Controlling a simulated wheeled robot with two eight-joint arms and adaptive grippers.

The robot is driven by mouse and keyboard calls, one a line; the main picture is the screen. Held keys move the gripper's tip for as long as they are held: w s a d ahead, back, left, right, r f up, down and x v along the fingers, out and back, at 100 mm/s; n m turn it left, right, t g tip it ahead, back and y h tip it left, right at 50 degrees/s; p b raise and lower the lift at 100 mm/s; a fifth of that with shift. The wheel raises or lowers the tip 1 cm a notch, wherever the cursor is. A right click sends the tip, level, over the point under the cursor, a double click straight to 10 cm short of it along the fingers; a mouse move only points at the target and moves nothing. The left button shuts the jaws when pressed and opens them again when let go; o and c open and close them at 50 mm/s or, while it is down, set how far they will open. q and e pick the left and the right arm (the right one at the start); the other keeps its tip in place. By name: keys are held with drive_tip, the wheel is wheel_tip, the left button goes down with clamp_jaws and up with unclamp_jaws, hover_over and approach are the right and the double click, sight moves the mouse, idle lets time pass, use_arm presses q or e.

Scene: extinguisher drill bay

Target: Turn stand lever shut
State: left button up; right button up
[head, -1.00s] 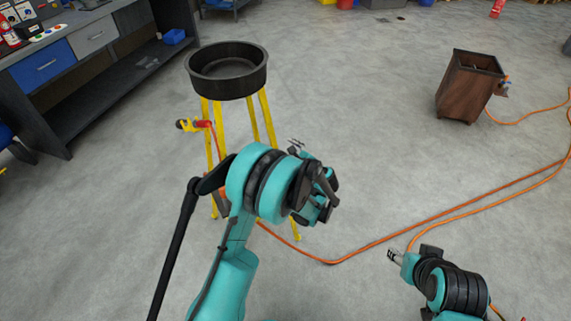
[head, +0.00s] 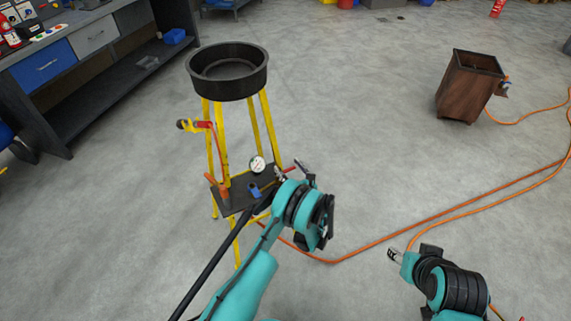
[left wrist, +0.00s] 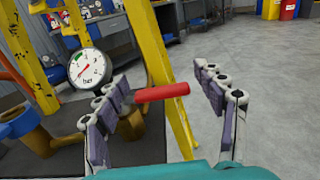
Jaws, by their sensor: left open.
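The stand (head: 222,140) has yellow legs, a black round pan on top and a dark lower shelf. A red lever handle (left wrist: 162,93) shows in the left wrist view, lying crosswise in the picture between the fingers of my left gripper (left wrist: 160,88). The fingers are apart, and I see no clear grip on the handle. In the head view my left gripper (head: 291,170) is at the right edge of the shelf, with a bit of red between its fingertips. My right gripper (head: 394,255) hangs at the lower right, far from the stand; its opening is unclear.
A white pressure gauge (left wrist: 86,67) is close to the left finger. A blue part (left wrist: 20,122) sits on brassy pipework beside it. An orange hose (head: 420,223) crosses open floor. A brown bin (head: 468,88) stands right.

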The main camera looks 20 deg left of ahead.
use_arm(q)
drive_tip(key=shift+x, duration=1.15)
drive_tip(key=shift+c, duration=0.3)
clamp_jaws()
